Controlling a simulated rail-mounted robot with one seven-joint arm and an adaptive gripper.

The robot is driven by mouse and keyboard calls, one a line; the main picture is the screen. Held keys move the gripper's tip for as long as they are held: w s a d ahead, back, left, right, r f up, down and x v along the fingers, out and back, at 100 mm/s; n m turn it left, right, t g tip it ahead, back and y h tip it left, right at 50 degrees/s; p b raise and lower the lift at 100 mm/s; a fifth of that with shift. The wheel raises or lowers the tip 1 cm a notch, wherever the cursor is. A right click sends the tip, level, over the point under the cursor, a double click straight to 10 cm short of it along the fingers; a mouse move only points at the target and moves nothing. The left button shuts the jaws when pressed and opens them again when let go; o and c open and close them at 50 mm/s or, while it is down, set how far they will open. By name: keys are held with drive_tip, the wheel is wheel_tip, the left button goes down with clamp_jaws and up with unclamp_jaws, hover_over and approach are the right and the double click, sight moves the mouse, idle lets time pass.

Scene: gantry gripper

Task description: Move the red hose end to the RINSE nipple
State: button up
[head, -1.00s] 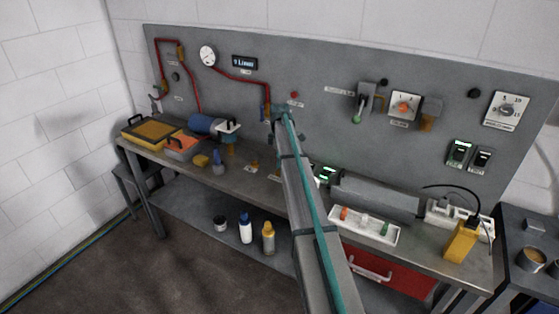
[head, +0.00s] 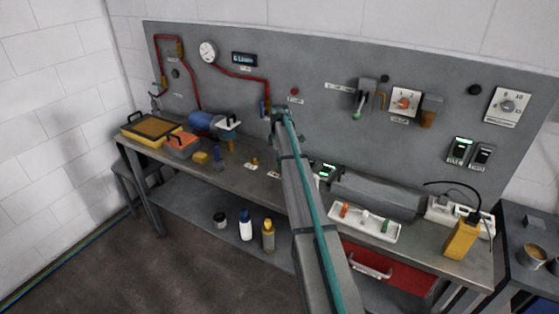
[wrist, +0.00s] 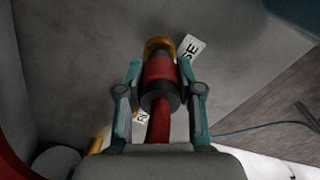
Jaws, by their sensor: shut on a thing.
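My gripper (wrist: 160,76) is shut on the red hose end (wrist: 159,70), which has a dark collar; the red hose (wrist: 159,126) trails back towards the wrist. A brass fitting (wrist: 158,44) shows right at the far tip of the hose end. I cannot tell whether it is pushed on or only in line. A white label (wrist: 191,47) beside it shows letters ending in "SE"; the rest is hidden. In the head view my gripper (head: 279,113) is over the bench's back, and my arm hides the hose end.
The back panel (head: 320,65) holds red piping, a gauge (head: 208,52) and a display (head: 244,59). A second label (wrist: 141,117) is partly hidden below my gripper.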

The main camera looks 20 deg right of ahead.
drive_tip(key=shift+f, duration=0.6)
drive_tip(key=o, duration=1.2)
wheel_tip(320, 180, up, 12)
drive_tip(key=shift+r, duration=0.1)
